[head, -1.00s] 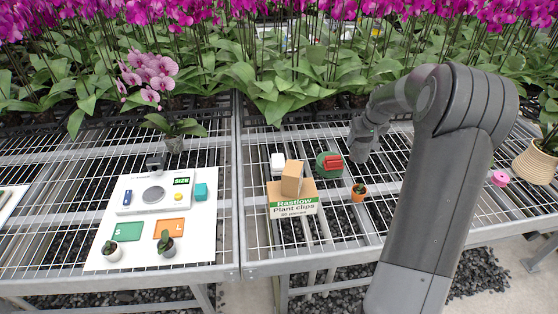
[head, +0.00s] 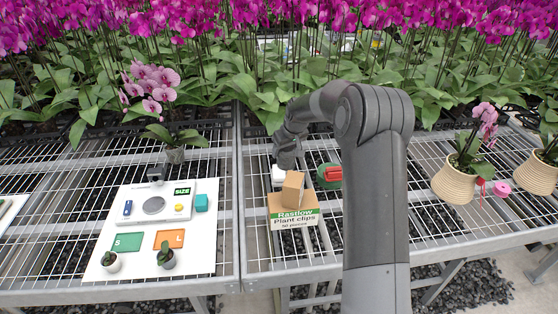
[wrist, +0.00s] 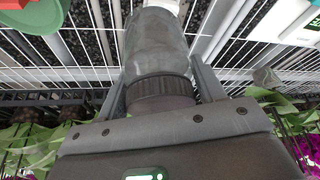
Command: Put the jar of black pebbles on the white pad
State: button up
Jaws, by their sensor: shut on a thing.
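In the wrist view my gripper (wrist: 160,82) is shut on a greyish see-through jar (wrist: 155,42) with a dark ribbed lid. I cannot make out separate pebbles inside it. In the head view my gripper (head: 288,152) is above the rack, behind the cardboard box, and the jar is hard to tell from it. A small white pad-like thing (head: 278,176) lies just below my gripper in the picture, partly hidden by the box. I cannot tell whether the jar touches it.
The cardboard box of plant clips (head: 296,218) with a tan block (head: 293,190) on it stands in front. A green round dish (head: 322,176) with a red thing (head: 334,174) is close right. Left is a white board (head: 205,255) with a scale (head: 178,205); a potted orchid (head: 174,155) stands behind.

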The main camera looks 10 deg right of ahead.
aim_at(279, 159)
jog(key=shift+w+a+f, duration=0.3)
jog(key=shift+a+f, duration=0.05)
jog(key=shift+a, duration=0.2)
jog(key=shift+w+a+f, duration=0.3)
jog(key=shift+a+f, duration=0.05)
jog(key=shift+a, duration=0.15)
jog(key=shift+f, duration=1.95)
jog(key=shift+f, duration=0.1)
jog(key=o, duration=1.3)
jog(key=shift+f, duration=0.1)
jog(key=shift+c, duration=0.2)
